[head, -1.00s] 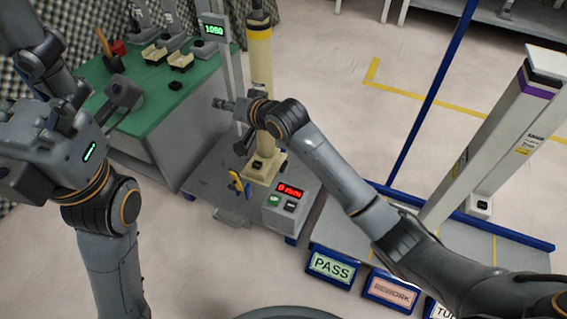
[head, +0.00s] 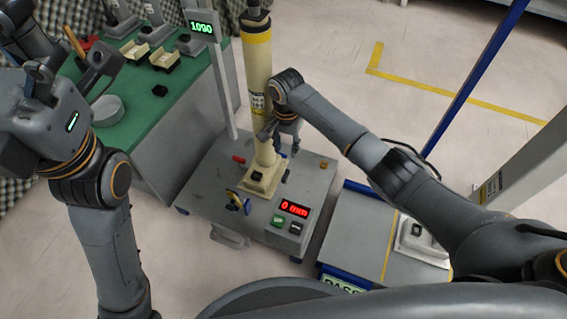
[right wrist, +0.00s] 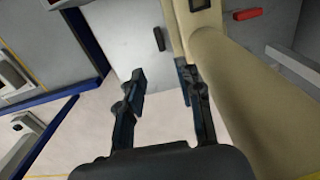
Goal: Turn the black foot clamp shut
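The cream column (head: 258,95) stands upright on a foot plate on the grey base (head: 215,175). The black foot clamp (head: 286,176) is a small dark handle at the right side of the foot; it also shows in the right wrist view (right wrist: 158,38), left of the foot. A red clamp (head: 238,159) is on the other side. My right gripper (head: 283,145) points down beside the column, above the black clamp and apart from it. In the right wrist view its fingers (right wrist: 163,80) are spread and empty. My left gripper (head: 95,65) is at the upper left; its fingers are unclear.
A control box (head: 292,214) with a red "0 mm" display stands at the base's front. A yellow-and-blue part (head: 237,201) is left of it. A green bench (head: 150,130) is at left; a blue-edged platform (head: 350,235) is at right. The column rises close beside my right gripper.

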